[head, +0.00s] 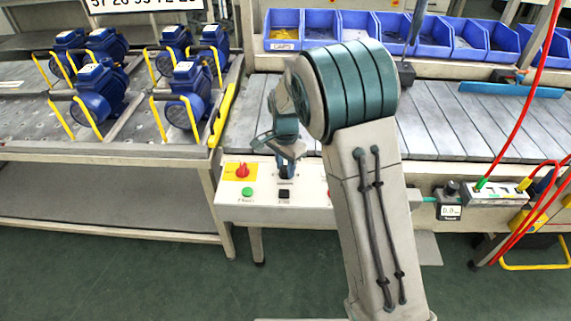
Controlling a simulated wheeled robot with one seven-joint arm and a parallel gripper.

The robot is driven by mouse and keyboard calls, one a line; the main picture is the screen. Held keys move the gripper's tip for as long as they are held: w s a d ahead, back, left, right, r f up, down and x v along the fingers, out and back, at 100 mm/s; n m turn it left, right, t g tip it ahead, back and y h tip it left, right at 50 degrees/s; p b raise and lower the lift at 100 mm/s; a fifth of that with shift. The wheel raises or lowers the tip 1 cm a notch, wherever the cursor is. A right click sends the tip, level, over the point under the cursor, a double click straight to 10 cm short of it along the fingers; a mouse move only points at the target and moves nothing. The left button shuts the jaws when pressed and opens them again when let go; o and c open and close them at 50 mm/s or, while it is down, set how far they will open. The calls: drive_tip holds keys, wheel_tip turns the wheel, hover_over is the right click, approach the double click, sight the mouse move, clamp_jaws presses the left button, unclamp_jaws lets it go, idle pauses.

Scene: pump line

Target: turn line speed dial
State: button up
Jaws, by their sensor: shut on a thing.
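The white control panel (262,205) is fixed to the front of the line. My gripper (287,168) is over the middle of its upper part, pointing down, with its fingers shut around a small dark dial (286,174). The fingers cover most of the dial, so its pointer and scale cannot be read. A black button (284,194) is just below it. My forearm hides the right part of the panel.
Left of the dial are a red rotary switch (242,170) on a yellow plate and a green button (247,192). A small box with a black knob and display (450,211) is further right. Blue pumps (100,90) stand on the left table; blue bins (360,27) line the back.

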sight(286, 169)
drive_tip(key=shift+w, duration=0.1)
idle(0.3)
drive_tip(key=o, duration=1)
drive_tip(key=shift+r, duration=0.1)
wheel_tip(286, 169, up, 14)
drive_tip(key=shift+f+p, duration=0.15)
drive_tip(key=shift+p, duration=0.15)
